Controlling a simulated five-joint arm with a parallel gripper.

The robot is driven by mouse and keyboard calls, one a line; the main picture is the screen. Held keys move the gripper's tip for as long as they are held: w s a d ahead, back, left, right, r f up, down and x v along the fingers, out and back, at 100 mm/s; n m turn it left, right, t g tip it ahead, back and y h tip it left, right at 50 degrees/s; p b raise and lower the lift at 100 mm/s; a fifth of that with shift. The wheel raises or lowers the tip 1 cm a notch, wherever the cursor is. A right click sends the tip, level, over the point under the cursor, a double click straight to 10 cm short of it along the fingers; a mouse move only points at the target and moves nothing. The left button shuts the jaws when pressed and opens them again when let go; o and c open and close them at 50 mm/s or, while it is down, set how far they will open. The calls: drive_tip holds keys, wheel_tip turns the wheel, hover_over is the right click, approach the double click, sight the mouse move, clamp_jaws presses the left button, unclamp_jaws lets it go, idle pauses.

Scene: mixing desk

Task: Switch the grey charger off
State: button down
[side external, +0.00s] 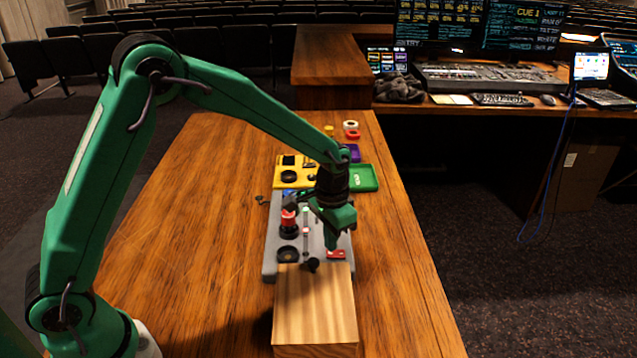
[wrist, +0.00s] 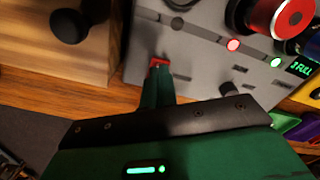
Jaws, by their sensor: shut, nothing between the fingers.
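The grey charger (side external: 270,250) lies flat on the wooden desk, and its panel fills much of the wrist view (wrist: 195,45). A small red switch (side external: 338,254) is near its right edge; it also shows in the wrist view (wrist: 159,61). My gripper (side external: 331,245) points down with its fingers shut and empty. In the wrist view its fingertips (wrist: 158,72) are right at the red switch and partly cover it. I cannot tell whether they touch, or which way the switch is set. A round red light (wrist: 233,45), a green light (wrist: 276,62) and a green-lettered display (wrist: 300,67) are lit.
A wooden box (side external: 315,310) with a black knob (side external: 312,265) stands close against the charger's near side. A red-topped black knob (side external: 289,222) rises from the charger. A yellow device (side external: 283,163) and green tray (side external: 364,178) lie beyond. The desk's left side is clear.

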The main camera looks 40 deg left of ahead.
sight(328, 253)
drive_tip(key=shift+f, duration=0.8)
idle(0.7)
drive_tip(key=shift+r, duration=3.5)
drive_tip(key=shift+r, duration=0.1)
drive_tip(key=s+a+r+n+t, duration=0.1)
drive_tip(key=s+a+r, duration=0.2)
drive_tip(key=s+r, duration=0.25)
drive_tip(key=s+a+r+t, duration=0.1)
drive_tip(key=s+a+r, duration=0.25)
drive_tip(key=r, duration=0.25)
drive_tip(key=s+a+r+n+t, duration=0.1)
drive_tip(key=s, duration=0.6)
drive_tip(key=s+a+r+n+t, duration=0.1)
drive_tip(key=s+a+t, duration=0.1)
drive_tip(key=s, duration=0.5)
drive_tip(key=shift+s+a+t, duration=0.3)
drive_tip(key=shift+s, duration=0.1)
